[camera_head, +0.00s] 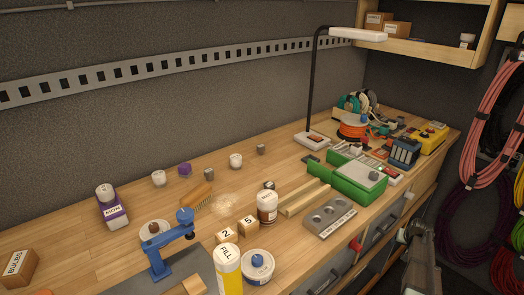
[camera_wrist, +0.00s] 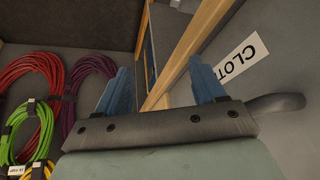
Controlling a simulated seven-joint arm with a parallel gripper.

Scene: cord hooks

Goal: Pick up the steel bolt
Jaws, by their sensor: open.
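I cannot clearly pick out the steel bolt. My arm shows at the lower right of the head view, off the bench's front edge, away from these pieces.
A lamp (camera_head: 312,90) stands behind. Coiled cords (camera_wrist: 35,75) hang beside my gripper; a CLOTH label (camera_wrist: 243,62) is close.

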